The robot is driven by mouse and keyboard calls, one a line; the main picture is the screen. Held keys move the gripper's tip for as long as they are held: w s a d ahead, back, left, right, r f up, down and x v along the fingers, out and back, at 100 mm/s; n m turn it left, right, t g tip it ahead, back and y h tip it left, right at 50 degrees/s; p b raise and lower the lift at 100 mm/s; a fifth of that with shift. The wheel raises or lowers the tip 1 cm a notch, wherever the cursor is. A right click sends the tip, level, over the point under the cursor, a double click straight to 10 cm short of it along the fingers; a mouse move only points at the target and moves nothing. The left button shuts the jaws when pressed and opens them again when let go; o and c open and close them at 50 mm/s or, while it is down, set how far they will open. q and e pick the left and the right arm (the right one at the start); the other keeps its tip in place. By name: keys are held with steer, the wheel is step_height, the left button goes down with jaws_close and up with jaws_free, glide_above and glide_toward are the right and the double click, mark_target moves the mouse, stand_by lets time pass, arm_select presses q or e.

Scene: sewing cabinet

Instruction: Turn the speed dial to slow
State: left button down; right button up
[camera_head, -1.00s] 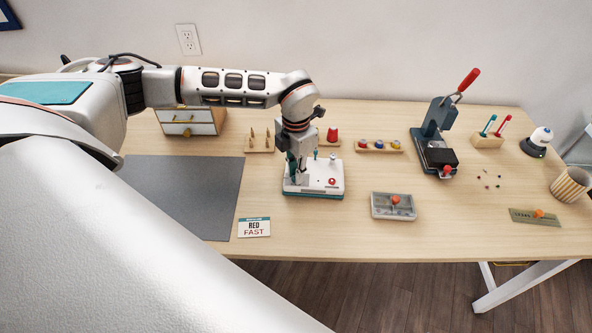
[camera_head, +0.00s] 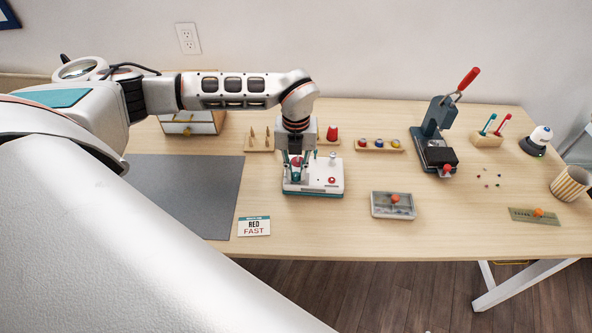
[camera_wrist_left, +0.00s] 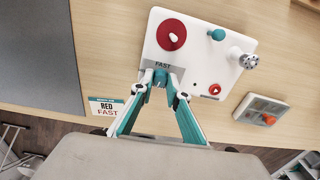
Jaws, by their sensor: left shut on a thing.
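The white machine (camera_head: 325,172) with a teal base stands on the table. The left wrist view shows its white top (camera_wrist_left: 190,65). A teal speed dial (camera_wrist_left: 160,76) sits just below a grey label reading FAST (camera_wrist_left: 163,65). My left gripper (camera_wrist_left: 160,84) is shut on the dial, a fingertip on each side. In the head view my left gripper (camera_head: 297,178) points down at the machine's left part; the dial is hard to make out there. The dial's pointer is hidden by the fingers, and I see no slow label. My right gripper is not in view.
The machine top also carries a red disc (camera_wrist_left: 171,35), a teal peg (camera_wrist_left: 218,34), a silver-topped post (camera_wrist_left: 248,60) and a red button (camera_wrist_left: 215,89). A RED FAST card (camera_head: 254,226), grey mat (camera_head: 190,195) and grey tray (camera_head: 393,212) lie nearby.

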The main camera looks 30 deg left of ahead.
mark_target(296, 174)
arm_select(q)
steer(key=shift+n, duration=1)
steer(key=c, duration=2)
jaws_free()
steer(key=shift+o, duration=0.2)
steer(key=shift+r, duration=0.15)
step_height(296, 174, up, 12)
